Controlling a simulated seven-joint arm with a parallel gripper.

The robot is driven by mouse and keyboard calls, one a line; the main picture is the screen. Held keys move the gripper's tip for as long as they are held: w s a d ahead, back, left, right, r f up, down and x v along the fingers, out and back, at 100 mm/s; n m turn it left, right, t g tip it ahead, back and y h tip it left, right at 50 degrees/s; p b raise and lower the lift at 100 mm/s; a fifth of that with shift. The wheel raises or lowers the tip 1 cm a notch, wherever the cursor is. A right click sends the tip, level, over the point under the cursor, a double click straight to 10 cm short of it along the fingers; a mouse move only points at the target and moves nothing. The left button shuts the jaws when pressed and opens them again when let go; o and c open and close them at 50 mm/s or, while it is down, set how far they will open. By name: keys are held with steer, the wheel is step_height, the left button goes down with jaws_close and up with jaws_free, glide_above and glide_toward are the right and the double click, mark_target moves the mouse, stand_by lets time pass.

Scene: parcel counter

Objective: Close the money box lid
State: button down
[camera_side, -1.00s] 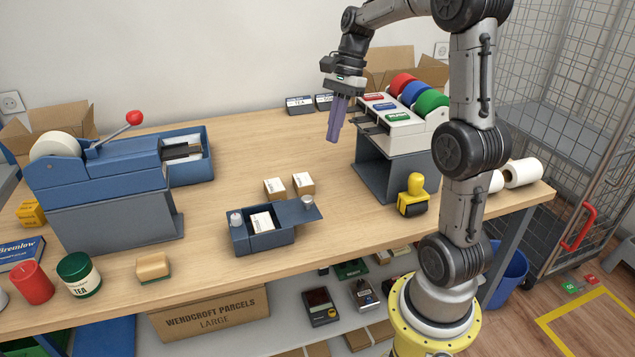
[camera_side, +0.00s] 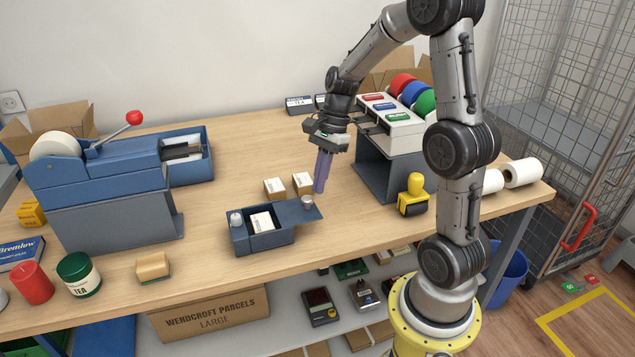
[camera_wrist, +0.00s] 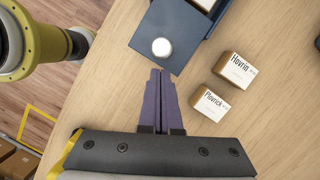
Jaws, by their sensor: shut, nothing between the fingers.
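The money box (camera_side: 262,241) is a small blue box on the counter, open at the top, with a pale-topped packet (camera_side: 261,222) inside. Its flat blue lid (camera_side: 290,213) is slid out to the right and carries a light round knob (camera_side: 307,201). The lid (camera_wrist: 150,24) and its white knob (camera_wrist: 161,47) also show in the wrist view. My gripper (camera_side: 319,189) has its purple fingers together and empty, pointing down just right of the lid's outer end. In the wrist view the fingertips (camera_wrist: 161,73) appear close to the lid's edge; contact cannot be told.
Two small cartons (camera_side: 274,187) (camera_side: 303,182) stand just behind the lid. A yellow-handled stamp (camera_side: 413,196) and a grey stand with tape rolls (camera_side: 390,165) are to the right. A blue lever machine (camera_side: 105,190) is at left. The counter in front of the lid is clear.

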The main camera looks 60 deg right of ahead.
steer(key=shift+w+a, duration=0.1)
steer(key=shift+a, duration=0.3)
glide_above(280, 212)
steer(key=d, duration=0.2)
steer(key=shift+s+a, duration=0.2)
